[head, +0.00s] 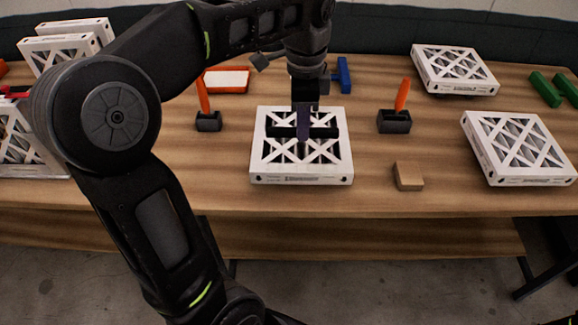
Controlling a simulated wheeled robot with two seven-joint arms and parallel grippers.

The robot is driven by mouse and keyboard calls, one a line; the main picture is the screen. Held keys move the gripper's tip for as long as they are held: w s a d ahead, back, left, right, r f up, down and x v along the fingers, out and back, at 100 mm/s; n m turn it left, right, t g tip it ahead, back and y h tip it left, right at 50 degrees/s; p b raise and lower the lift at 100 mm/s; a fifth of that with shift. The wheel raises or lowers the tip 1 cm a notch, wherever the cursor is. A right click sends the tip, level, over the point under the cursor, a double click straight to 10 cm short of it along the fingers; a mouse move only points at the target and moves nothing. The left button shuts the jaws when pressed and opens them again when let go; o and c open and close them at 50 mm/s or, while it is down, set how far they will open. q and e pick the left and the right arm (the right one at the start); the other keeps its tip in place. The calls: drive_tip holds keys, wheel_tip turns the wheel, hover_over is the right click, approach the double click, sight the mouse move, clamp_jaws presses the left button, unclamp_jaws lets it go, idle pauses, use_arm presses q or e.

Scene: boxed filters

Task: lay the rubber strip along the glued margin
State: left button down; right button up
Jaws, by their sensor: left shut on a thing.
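A white-framed boxed filter (301,180) with a lattice face lies flat on the table in the middle of the head view. My left gripper (303,138) points down over the middle of this filter. It is shut on a dark bar, apparently the rubber strip (327,132), which runs left to right across the filter's face. The gripper hides the strip's middle, and I cannot tell whether the strip touches the filter. No glue line can be made out on the margin. My right gripper is not in view.
Orange-handled tools stand in dark holders left (208,122) and right (394,122) of the filter. A brown block (408,176) lies at front right. Other filters lie at right (520,150) and back right (455,70). An orange-rimmed tray (227,80) and blue item (344,75) are behind.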

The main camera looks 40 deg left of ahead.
use_arm(q)
drive_tip(key=shift+w+d, duration=0.1)
drive_tip(key=b, duration=0.6)
hover_over(302, 168)
wheel_tip(302, 168, down, 6)
drive_tip(key=shift+f+p, duration=0.1)
drive_tip(key=shift+p, duration=0.25)
drive_tip(key=shift+f, duration=0.1)
wheel_tip(302, 168, down, 4)
drive_tip(key=shift+r, duration=0.2)
